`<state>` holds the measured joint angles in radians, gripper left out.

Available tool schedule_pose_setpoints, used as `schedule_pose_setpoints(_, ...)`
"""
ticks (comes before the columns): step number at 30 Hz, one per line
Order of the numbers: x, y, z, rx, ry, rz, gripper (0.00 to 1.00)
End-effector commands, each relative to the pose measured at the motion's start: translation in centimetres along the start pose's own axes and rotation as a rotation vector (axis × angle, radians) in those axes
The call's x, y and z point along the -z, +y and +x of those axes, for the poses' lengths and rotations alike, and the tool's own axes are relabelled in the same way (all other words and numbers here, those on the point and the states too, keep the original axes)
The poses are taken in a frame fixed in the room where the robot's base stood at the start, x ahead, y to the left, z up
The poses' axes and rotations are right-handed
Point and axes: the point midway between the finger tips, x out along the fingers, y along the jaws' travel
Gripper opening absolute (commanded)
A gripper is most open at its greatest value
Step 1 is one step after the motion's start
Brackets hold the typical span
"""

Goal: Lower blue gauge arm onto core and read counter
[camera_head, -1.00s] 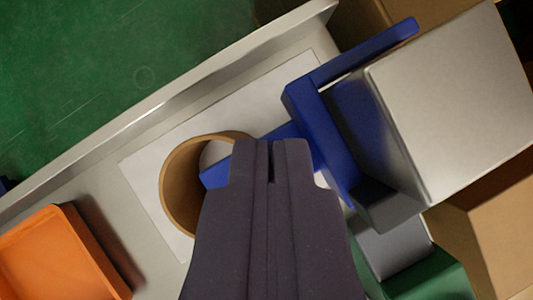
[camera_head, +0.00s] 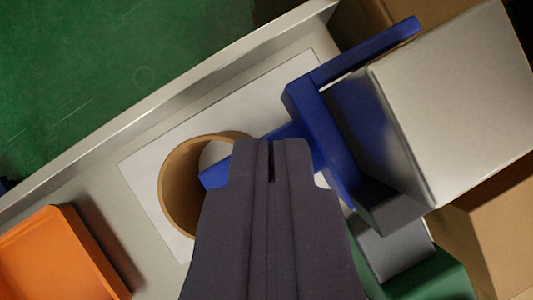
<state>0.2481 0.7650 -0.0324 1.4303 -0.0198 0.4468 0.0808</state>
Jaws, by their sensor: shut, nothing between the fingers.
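The blue gauge arm (camera_head: 305,100) runs from the grey box-shaped unit (camera_head: 455,95) toward the core. The core is a brown cardboard ring (camera_head: 180,185) on a white sheet. The blue tip (camera_head: 215,176) shows at the ring's opening; I cannot tell whether it touches the core. My gripper (camera_head: 271,145) is shut and empty. It covers part of the blue arm and the right side of the core. I cannot tell whether its fingertips touch the blue arm. No counter reading shows.
An orange tray (camera_head: 45,255) is at the lower left. A metal rail (camera_head: 150,108) runs along the far edge, with green floor beyond. A cardboard box (camera_head: 490,225) is at the lower right, beside a green block (camera_head: 435,280). Bare white sheet (camera_head: 150,160) shows left of the core.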

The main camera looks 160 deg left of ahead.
Motion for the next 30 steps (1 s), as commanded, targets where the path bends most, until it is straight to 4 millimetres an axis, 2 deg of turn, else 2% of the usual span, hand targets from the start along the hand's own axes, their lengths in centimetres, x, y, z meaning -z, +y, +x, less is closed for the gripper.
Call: schedule_pose_setpoints(30,-1.6,0.0,2.9,0.000,-0.002,0.000,0.00)
